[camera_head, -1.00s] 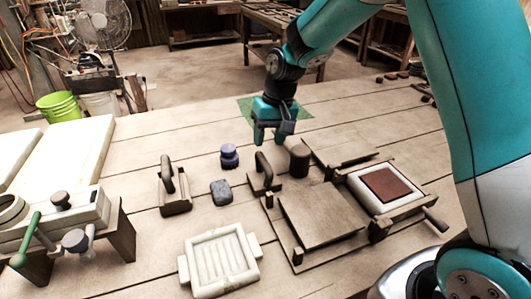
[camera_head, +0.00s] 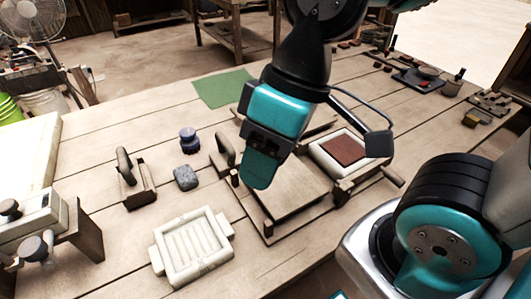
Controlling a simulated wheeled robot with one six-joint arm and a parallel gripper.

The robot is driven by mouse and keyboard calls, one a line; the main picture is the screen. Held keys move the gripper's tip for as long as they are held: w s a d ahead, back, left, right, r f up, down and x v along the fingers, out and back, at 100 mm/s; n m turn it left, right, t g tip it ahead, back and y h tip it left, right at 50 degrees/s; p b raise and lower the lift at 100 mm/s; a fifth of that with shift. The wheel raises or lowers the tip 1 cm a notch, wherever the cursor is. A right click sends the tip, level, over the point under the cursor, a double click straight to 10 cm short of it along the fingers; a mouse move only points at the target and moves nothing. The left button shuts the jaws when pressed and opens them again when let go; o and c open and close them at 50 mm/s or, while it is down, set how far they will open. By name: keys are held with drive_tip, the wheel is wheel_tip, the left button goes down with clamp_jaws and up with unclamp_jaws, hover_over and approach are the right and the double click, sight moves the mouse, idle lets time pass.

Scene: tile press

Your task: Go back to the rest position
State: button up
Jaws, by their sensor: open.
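My gripper (camera_head: 318,165) is teal and black and hangs in the middle of the camera_head view, large and close to the camera. Its two fingers are wide apart and nothing is between them. It appears above the wooden tile press (camera_head: 292,196) and hides part of it. A brown-red tile (camera_head: 345,149) lies in a pale frame (camera_head: 330,165) at the right side of the press. My lower arm fills the right of the view.
A pale ribbed tray (camera_head: 162,252) lies at the front. A handled wooden block (camera_head: 138,199), a grey sponge-like block (camera_head: 186,178) and a dark blue knob-like thing (camera_head: 188,140) stand left of the press. A green mat (camera_head: 222,88) lies behind. Small trays and tools (camera_head: 418,80) are at the far right.

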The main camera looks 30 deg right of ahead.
wheel_tip(320, 180, up, 8)
drive_tip(key=p, duration=0.8)
idle(0.3)
